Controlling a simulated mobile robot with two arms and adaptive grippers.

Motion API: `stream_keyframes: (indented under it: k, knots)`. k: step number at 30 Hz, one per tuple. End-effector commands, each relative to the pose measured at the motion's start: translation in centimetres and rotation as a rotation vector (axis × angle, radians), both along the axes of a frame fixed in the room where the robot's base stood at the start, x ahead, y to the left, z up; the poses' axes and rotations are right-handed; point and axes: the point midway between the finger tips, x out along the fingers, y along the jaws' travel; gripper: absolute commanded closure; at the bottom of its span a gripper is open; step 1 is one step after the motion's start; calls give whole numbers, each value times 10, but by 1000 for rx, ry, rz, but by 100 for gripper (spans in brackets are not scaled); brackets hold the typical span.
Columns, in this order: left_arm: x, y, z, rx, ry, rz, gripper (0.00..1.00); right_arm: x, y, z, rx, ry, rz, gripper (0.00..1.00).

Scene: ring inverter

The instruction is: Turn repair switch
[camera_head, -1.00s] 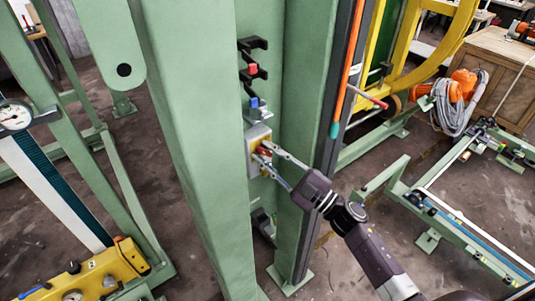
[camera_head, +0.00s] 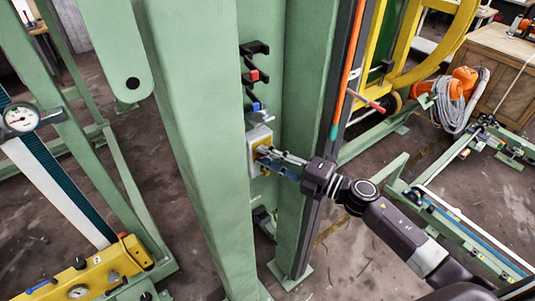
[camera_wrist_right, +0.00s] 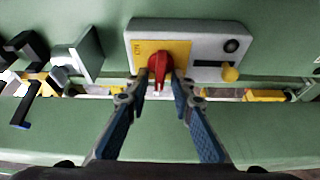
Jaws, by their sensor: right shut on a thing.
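The repair switch is a red knob (camera_wrist_right: 159,66) on a yellow plate, set in a grey box (camera_wrist_right: 205,45) on the green column. In the head view the box (camera_head: 260,140) sits low on the column, and the knob is mostly hidden by my gripper. My right gripper (camera_wrist_right: 160,84) has its two fingers on either side of the red knob and is shut on it. In the head view the right gripper (camera_head: 264,156) reaches the box from the right. My left gripper is not in view.
Black hooks with a red block (camera_head: 254,75) and a blue block (camera_head: 256,106) stick out above the box. The green column (camera_head: 190,150) stands close on the left. A yellow lever (camera_wrist_right: 230,73) is beside the switch. An orange-and-teal rod (camera_head: 345,85) runs along the column's right edge.

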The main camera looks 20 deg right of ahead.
Motion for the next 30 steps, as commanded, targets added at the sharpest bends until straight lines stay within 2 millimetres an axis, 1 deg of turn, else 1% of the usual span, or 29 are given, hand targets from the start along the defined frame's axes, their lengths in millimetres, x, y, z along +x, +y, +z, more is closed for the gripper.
stream_keyframes:
  k: [7, 20, 21, 27, 30]
  knots:
    - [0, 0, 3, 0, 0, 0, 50, 0, 0, -2, -50, -15, 0, 100]
    - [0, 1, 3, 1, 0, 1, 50, 0, 0, -2, -55, -17, -1, 100]
    - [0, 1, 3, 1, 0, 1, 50, 0, 0, -2, -54, -17, -1, 74]
    - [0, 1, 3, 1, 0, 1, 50, 0, 0, -1, -53, -17, 0, 74]
    - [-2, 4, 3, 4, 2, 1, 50, -1, -1, -1, -53, -17, 0, 74]
